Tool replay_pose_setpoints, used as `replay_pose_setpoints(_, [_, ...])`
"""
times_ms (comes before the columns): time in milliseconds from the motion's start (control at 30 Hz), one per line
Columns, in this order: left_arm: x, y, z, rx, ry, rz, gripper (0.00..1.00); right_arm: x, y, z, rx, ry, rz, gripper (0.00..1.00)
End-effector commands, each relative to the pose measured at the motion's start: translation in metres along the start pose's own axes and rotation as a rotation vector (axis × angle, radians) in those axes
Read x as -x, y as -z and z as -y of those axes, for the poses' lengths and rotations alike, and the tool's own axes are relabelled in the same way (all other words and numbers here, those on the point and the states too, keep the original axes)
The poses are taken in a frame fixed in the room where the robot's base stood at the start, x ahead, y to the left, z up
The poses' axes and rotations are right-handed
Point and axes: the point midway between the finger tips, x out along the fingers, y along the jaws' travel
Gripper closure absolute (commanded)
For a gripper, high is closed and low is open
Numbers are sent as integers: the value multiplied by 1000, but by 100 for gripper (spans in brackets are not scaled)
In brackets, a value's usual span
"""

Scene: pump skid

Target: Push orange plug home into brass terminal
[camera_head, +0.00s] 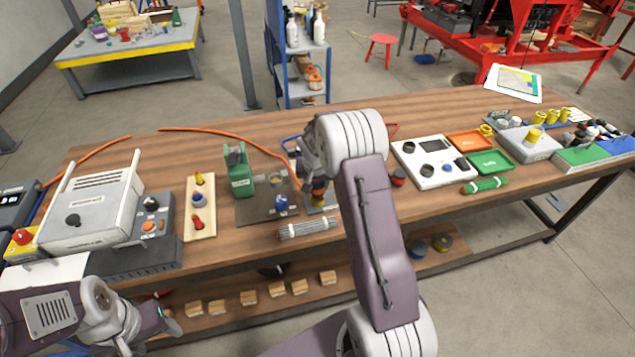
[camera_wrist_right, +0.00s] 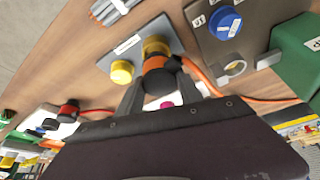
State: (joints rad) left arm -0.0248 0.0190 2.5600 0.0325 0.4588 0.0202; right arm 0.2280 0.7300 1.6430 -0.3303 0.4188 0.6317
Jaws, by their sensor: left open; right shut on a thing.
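My right gripper (camera_wrist_right: 160,84) is shut on the orange plug (camera_wrist_right: 156,64), which has a black rear end. The plug is in line with the brass terminal (camera_wrist_right: 155,45) and meets or overlaps it in the right wrist view. How deep it sits I cannot tell. The terminal stands on a grey plate (camera_wrist_right: 110,62) beside a yellow knob (camera_wrist_right: 122,72). In the head view, my right gripper (camera_head: 316,183) is over this plate (camera_head: 330,203), and my arm hides much of that spot. My left gripper (camera_head: 167,322) is open and empty, low at the front left, away from the plug.
An orange cable (camera_wrist_right: 255,99) runs near the plug. A dark plate with a blue knob (camera_head: 281,203) and a green device (camera_head: 238,170) stands to the left. A ribbed grey bundle (camera_head: 308,228) lies in front. A white panel (camera_head: 430,161) is to the right.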

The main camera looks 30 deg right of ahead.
Motion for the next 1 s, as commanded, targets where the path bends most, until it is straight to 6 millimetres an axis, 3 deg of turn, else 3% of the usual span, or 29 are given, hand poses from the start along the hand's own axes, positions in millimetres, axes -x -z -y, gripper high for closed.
replay_pose_setpoints(1000, [-20, -2, 0, 0, 0, 0, 41, -20, -8, 0, 0, 0, 0, 100])
